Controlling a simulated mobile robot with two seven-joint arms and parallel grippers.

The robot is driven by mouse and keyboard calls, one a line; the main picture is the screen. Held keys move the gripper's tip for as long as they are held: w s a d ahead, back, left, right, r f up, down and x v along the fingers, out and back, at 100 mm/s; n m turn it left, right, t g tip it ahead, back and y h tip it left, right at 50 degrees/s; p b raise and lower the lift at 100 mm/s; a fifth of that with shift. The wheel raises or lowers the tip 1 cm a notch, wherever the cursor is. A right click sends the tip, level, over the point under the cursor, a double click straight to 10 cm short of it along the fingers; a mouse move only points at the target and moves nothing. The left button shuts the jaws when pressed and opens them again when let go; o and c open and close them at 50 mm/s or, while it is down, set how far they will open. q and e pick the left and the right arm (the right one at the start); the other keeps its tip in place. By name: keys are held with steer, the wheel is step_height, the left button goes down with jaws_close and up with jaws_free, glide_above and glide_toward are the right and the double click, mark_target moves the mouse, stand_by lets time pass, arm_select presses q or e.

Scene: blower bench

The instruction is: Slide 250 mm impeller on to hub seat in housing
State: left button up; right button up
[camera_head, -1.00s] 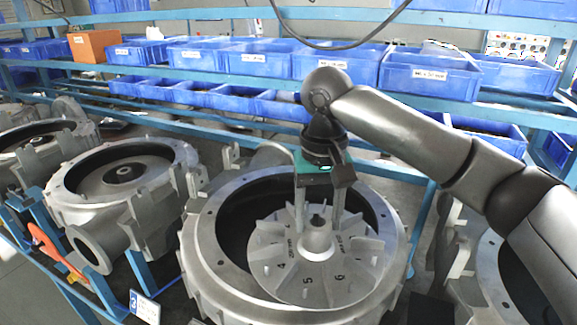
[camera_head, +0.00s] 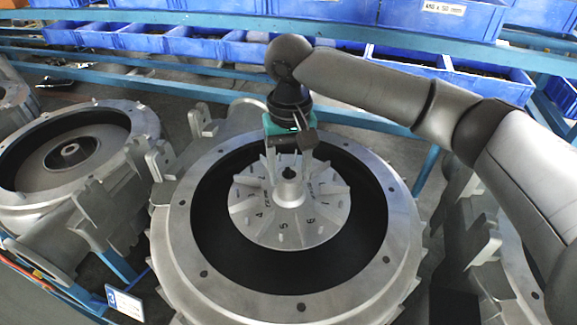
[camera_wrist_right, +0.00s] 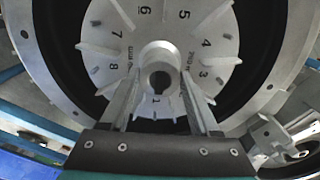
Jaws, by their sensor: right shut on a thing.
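The impeller (camera_head: 262,222) is a grey bladed disc with numbers on its face and a raised central boss with a keyed bore. It lies inside the round opening of the grey housing (camera_head: 172,262), with a dark gap all around it in the head view. My right gripper (camera_head: 290,172) is shut on the impeller's boss from behind. The right wrist view shows its two fingers (camera_wrist_right: 160,100) on either side of the boss (camera_wrist_right: 160,72). The hub seat is hidden under the impeller, so I cannot tell whether the two touch. My left gripper is not in view.
Another housing (camera_head: 112,112) stands at the left, and part of one (camera_head: 500,285) shows at the right beneath my right arm. A blue rack with blue bins (camera_head: 440,18) runs along the back. A small sign (camera_head: 124,303) stands at the front left.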

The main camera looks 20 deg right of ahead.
mark_target(290, 204)
step_height(290, 204, down, 2)
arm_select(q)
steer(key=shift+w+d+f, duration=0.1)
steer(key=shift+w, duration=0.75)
arm_select(e)
steer(key=shift+f, duration=1.35)
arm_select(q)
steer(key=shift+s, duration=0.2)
arm_select(e)
steer(key=shift+f, duration=0.2)
arm_select(q)
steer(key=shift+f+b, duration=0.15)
steer(key=shift+b, duration=0.15)
arm_select(e)
steer(key=shift+f, duration=2)
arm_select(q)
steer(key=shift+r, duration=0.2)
arm_select(e)
steer(key=shift+s+f, duration=0.1)
steer(key=shift+f, duration=0.4)
steer(key=o, duration=1.5)
